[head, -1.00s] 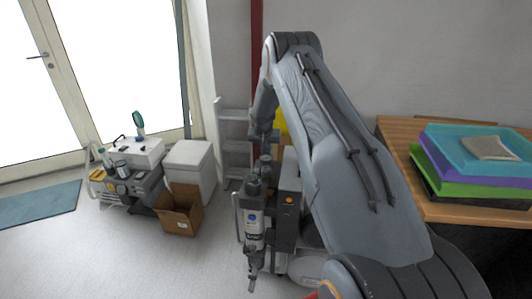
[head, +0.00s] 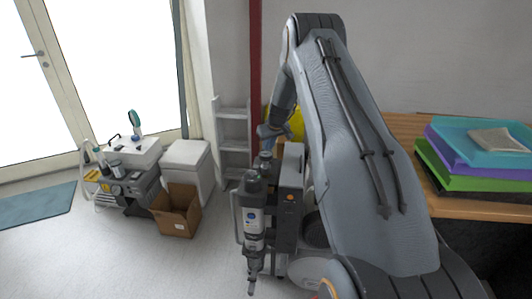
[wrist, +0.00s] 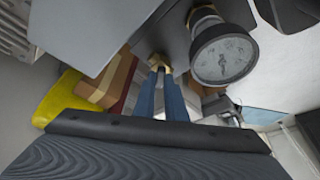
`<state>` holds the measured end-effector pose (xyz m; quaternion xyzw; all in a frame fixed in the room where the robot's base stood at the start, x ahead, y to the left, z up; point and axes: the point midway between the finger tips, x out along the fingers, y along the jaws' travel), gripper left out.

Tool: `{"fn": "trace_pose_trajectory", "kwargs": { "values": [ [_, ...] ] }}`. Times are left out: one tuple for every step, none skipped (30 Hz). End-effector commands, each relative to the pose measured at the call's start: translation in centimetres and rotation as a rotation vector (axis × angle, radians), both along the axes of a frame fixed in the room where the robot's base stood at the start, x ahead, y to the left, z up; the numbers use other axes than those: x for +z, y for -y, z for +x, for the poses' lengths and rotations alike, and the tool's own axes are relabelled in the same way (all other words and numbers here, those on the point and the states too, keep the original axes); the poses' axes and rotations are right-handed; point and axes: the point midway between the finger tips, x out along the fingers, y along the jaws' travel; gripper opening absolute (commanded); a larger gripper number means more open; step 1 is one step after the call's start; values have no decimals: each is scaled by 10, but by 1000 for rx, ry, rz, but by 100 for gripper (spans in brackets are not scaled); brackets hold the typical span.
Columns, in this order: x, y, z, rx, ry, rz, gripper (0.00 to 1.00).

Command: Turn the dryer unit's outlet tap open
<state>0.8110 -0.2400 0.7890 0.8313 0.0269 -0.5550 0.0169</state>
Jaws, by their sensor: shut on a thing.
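The dryer unit (head: 253,218), with a pale labelled canister and dark fittings, stands upright left of my arm in the head view. My gripper (wrist: 160,72) shows in the wrist view as two blue fingers close together, shut on a small brass fitting, seemingly the outlet tap (wrist: 158,60). The fingertips hide part of this tap, so its exact turn cannot be told. A round pressure gauge (wrist: 223,53) sits just right of the fingers. In the head view, my gripper (head: 270,132) is small above the unit, and the tap cannot be made out.
A grey cabinet (head: 290,200) stands right beside the dryer unit. A yellow object (wrist: 57,98) lies close by on the left in the wrist view. A wooden desk (head: 400,125) with stacked trays is right.

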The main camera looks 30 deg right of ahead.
Motion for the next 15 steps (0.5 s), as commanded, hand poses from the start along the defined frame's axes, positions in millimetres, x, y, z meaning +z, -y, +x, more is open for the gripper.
{"fn": "trace_pose_trajectory", "kwargs": {
  "values": [
    [-3, 2, 1, 39, 1, 1, 0],
    [-3, 2, 2, 68, 2, 1, 0],
    [-4, 2, 2, 106, 1, 0, 0],
    [-4, 3, 2, 135, 2, 0, 0],
    [-4, 3, 2, 164, 2, 0, 0],
    [-4, 4, 2, 202, 2, 0, 0],
    [-4, 4, 2, 231, 1, 1, 0],
    [-4, 4, 2, 260, 1, 0, 0],
    [-5, 5, 2, 298, 2, 0, 0],
    [-5, 5, 3, 327, 2, 0, 0],
    [-4, 5, 3, 356, 2, -1, 0],
    [-4, 6, 3, 394, 2, -1, 0],
    [-4, 6, 3, 422, 2, -1, 0],
    [-4, 7, 3, 450, 2, -1, 0],
    [-4, 7, 3, 488, 2, -1, 0]
  ]
}}
